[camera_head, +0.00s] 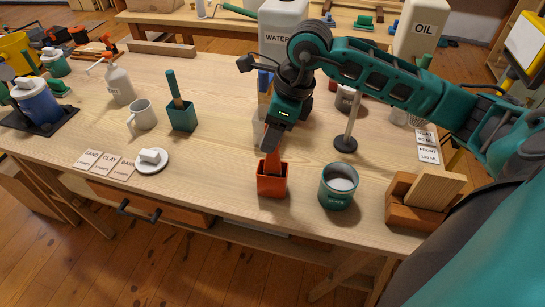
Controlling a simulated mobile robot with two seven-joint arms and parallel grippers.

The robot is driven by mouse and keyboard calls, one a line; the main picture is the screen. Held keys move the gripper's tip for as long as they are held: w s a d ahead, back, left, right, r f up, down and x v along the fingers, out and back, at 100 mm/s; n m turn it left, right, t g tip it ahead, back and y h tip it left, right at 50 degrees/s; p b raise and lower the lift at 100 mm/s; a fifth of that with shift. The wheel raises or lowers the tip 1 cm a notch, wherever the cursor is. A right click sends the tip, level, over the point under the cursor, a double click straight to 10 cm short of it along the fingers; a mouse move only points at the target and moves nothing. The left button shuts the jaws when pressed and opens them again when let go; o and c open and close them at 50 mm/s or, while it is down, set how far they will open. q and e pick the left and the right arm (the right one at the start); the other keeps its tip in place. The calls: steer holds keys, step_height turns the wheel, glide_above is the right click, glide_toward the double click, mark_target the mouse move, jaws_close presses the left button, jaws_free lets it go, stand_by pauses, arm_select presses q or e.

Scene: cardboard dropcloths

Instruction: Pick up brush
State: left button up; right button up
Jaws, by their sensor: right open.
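An orange brush handle (274,160) stands upright in an orange square pot (272,185) near the front edge of the workbench. My right gripper (269,141) points down directly above the pot, with its fingers at the top of this handle. It is open, and its fingers partly hide the handle's top. I cannot tell whether they touch it. The brush's lower end is hidden in the pot. A second, teal handle (173,86) leans in a teal square pot (182,116) to the left. My left gripper is not in view.
A teal tin (338,188) stands close right of the orange pot, with wooden blocks (410,213) beyond. A metal stand (346,142) is behind the tin. A mug (144,116), a white saucer (165,163) and label cards (103,164) lie left. Bare wood separates the saucer and orange pot.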

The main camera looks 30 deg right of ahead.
steer(key=shift+x, duration=0.85)
steer(key=shift+c, duration=0.3)
jaws_close()
